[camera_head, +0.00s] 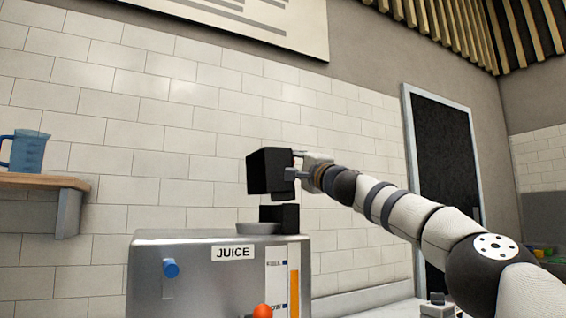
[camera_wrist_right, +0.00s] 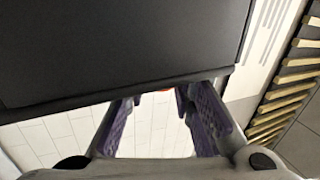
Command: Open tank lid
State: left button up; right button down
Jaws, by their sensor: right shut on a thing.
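The metal juice tank (camera_head: 205,275) stands in the lower middle of the head view, with a JUICE label on its front. A shallow grey round piece (camera_head: 258,229) sits on its top, beside a small black block (camera_head: 285,217). My right gripper (camera_head: 297,169) is above the tank, shut on a larger black block (camera_head: 268,172); I cannot tell whether this is the lid. In the right wrist view a broad dark surface (camera_wrist_right: 120,45) fills the upper part, ahead of the purple-padded fingers of the gripper (camera_wrist_right: 163,100). The fingertips are partly hidden behind it. My left gripper is out of view.
A blue knob (camera_head: 171,268) and an orange level gauge (camera_head: 294,290) are on the tank's front. An orange ball (camera_head: 263,311) shows at the bottom. A wooden shelf (camera_head: 50,182) with a blue jug (camera_head: 27,151) is at left. Space left of the held block is clear.

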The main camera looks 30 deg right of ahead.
jog(key=shift+s+d+f+m+h, duration=0.15)
jog(key=shift+d+m+h, duration=0.35)
jog(key=shift+m, duration=0.35)
jog(key=shift+w+d+f+m+h, duration=0.1)
jog(key=shift+d+m+h, duration=0.4)
jog(key=shift+m, duration=0.4)
jog(key=shift+s+d+f+m+h, duration=0.15)
jog(key=shift+d+m+h, duration=0.3)
jog(key=shift+m, duration=0.4)
jog(key=shift+d, duration=0.1)
jog(key=c, duration=1.4)
grip_release()
jog(key=shift+w, duration=0.1)
jog(key=shift+f, duration=0.1)
jog(key=shift+f, duration=0.1)
jog(key=v, duration=1.2)
jog(key=shift+r, duration=0.2)
